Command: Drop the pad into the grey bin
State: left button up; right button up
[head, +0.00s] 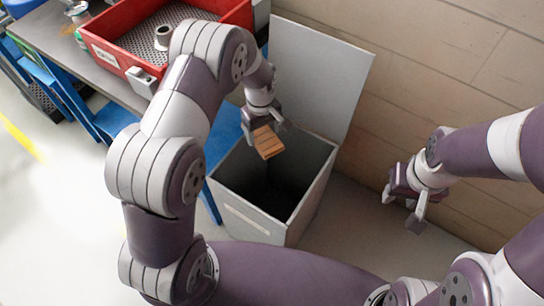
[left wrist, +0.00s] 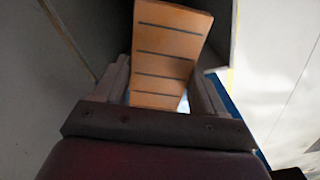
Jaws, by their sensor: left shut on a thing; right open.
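The pad (head: 267,143) is a small orange-brown block with dark grooves across it. My left gripper (head: 262,128) is shut on it and holds it over the open top of the grey bin (head: 252,218), near the bin's back left side. In the left wrist view the pad (left wrist: 168,55) sticks out from between the fingers of my left gripper (left wrist: 160,92). The bin's lid (head: 318,80) stands raised at the back, and its dark inside looks empty where I can see it. My right gripper (head: 405,205) is open and empty, to the right of the bin.
A red tray (head: 112,55) with a dark mesh floor and a small metal part (head: 163,37) stands on the workbench (head: 58,42) at the upper left. Blue bench legs (head: 112,120) stand left of the bin. A tan wall (head: 430,75) runs behind it.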

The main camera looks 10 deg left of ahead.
pick_arm(q)
notch_tip(320, 180, down, 13)
jog(key=w+d+n+b, duration=0.1)
jog(key=d+n+b, duration=0.1)
jog(key=b, duration=0.6)
jog(key=shift+n, duration=0.7)
pick_arm(e)
notch_tip(320, 180, down, 12)
jog(key=shift+d+r, duration=0.15)
jog(key=shift+d, duration=0.05)
pick_arm(q)
jog(key=shift+w+r, duration=0.1)
jog(key=shift+r, duration=0.05)
pick_arm(e)
jog(key=shift+w, duration=0.1)
pick_arm(q)
jog(key=o, duration=1.2)
notch_tip(320, 180, up, 13)
jog(key=shift+f+p, duration=0.15)
jog(key=shift+p, duration=1.1)
pick_arm(e)
notch_tip(320, 180, up, 2)
jog(key=shift+r, duration=0.2)
